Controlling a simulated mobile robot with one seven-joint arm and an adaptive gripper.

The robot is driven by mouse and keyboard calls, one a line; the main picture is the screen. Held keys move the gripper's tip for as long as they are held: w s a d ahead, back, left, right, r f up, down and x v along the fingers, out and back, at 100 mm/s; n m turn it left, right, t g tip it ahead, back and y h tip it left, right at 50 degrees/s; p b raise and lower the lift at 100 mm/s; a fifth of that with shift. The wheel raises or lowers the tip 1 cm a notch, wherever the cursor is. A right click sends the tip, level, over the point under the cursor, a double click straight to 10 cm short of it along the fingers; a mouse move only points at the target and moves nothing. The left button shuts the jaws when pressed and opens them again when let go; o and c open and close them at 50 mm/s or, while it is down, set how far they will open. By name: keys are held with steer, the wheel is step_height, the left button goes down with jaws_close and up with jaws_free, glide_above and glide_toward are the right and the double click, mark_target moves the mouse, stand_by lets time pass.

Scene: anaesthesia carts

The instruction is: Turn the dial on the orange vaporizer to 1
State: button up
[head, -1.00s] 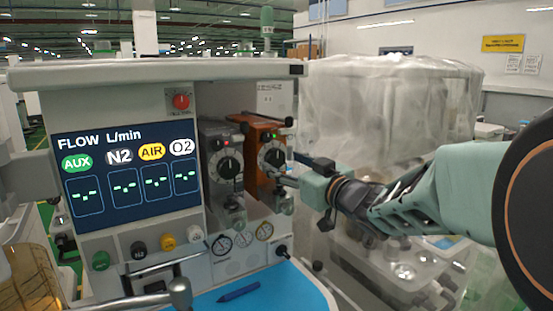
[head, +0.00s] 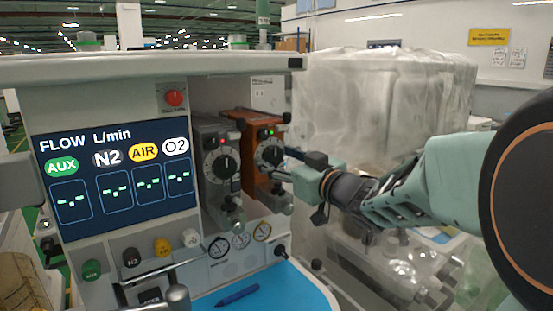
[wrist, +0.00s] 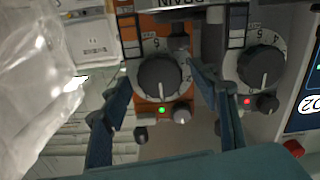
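The orange vaporizer (head: 255,125) stands at the right of the machine's front, with a dark round dial (head: 270,154). In the wrist view, which is upside down, its dial (wrist: 158,76) has a white numbered ring and lies between my two fingers. My gripper (head: 285,166) is in front of the dial, coming from the right. In the wrist view my gripper (wrist: 162,85) is open, one finger on each side of the dial. I cannot tell whether they touch it. A green light (wrist: 162,110) is lit by the dial. The number set is not readable.
A grey vaporizer (head: 208,135) with a similar dial (wrist: 261,66) and a red light stands close beside the orange one. Gauges (head: 241,240) and a blue work surface (head: 290,288) with a pen (head: 237,295) are below. A plastic-covered machine (head: 385,90) stands right.

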steer(key=c, duration=1.1)
steer(key=shift+o, duration=0.2)
steer(key=shift+b, duration=0.3)
steer(key=n+b, duration=0.2)
steer(key=n, duration=0.1)
steer(key=shift+f, duration=0.15)
steer(key=shift+a+n+b, duration=0.1)
steer(key=shift+n+b, duration=1.5)
steer(key=shift+n, duration=0.3)
steer(key=o, duration=1.2)
steer(key=shift+c, duration=0.2)
